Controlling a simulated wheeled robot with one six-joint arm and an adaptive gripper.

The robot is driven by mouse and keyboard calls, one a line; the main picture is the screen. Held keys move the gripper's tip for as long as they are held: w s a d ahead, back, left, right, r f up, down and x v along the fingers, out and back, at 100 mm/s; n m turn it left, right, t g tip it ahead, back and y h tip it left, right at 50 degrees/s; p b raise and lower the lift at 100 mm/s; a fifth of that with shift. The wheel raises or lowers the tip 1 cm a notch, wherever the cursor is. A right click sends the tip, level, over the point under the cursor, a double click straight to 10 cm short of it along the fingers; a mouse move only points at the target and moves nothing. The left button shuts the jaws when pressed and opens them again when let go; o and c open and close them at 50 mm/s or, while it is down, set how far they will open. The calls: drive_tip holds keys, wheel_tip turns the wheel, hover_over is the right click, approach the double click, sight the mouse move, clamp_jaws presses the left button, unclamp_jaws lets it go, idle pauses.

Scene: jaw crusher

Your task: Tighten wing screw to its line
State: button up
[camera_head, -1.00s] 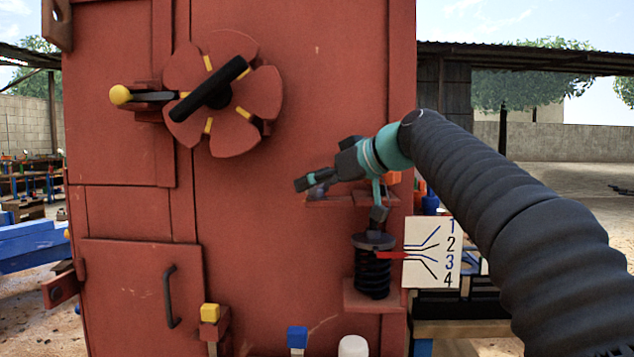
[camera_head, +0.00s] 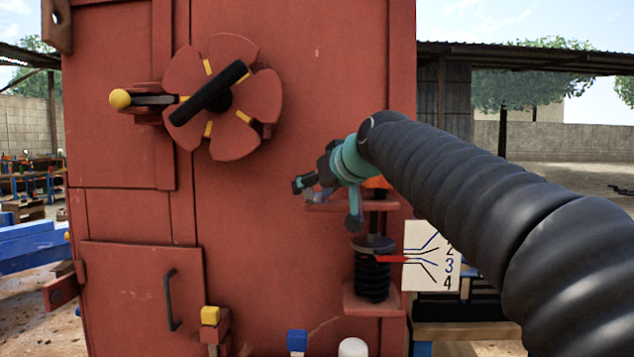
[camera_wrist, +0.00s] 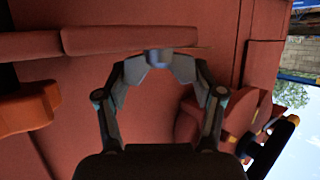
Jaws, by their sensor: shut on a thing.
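An orange winged head (camera_head: 376,183), which looks like the wing screw, sits at a red bracket above a black coil spring (camera_head: 372,276). The wrist view shows an orange lobed piece (camera_wrist: 25,112) at the left edge, apart from the fingers. A red pointer (camera_head: 392,259) reaches from the spring's top to a white card (camera_head: 430,277) with fanned lines; 3 and 4 are readable, the upper numerals are partly hidden by my arm. My gripper (camera_head: 300,185) is left of the orange head. Its fingers close in an arch on a small grey-blue piece (camera_wrist: 158,58).
The red crusher housing (camera_head: 300,90) fills the centre. A lobed red wheel (camera_head: 245,130) with a black bar is at upper left, beside a yellow-tipped lever (camera_head: 120,98). A red bracket shelf (camera_head: 325,206) lies just under my gripper. A door handle (camera_head: 170,298) is at lower left.

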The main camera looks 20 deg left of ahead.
drive_tip(key=m+t+h+p, duration=0.1)
drive_tip(key=m+t+h, duration=0.1)
drive_tip(key=m+h, duration=0.1)
drive_tip(key=shift+s+a, duration=0.1)
drive_tip(key=shift+a, duration=0.05)
drive_tip(key=m+t+h, duration=0.1)
drive_tip(key=m+h, duration=0.3)
drive_tip(key=h, duration=0.1)
drive_tip(key=shift+m+t+b, duration=0.3)
drive_tip(key=shift+t+b, duration=0.1)
drive_tip(key=m+h+p, duration=0.1)
drive_tip(key=m+h, duration=0.1)
drive_tip(key=shift+h, duration=0.4)
drive_tip(key=shift+m+h+p, duration=0.6)
drive_tip(key=shift+m+h, duration=0.5)
drive_tip(key=shift+m, duration=0.1)
drive_tip(key=shift+g+h, duration=0.3)
drive_tip(key=shift+f, duration=0.1)
drive_tip(key=o, duration=1.2)
drive_tip(key=shift+c, duration=0.2)
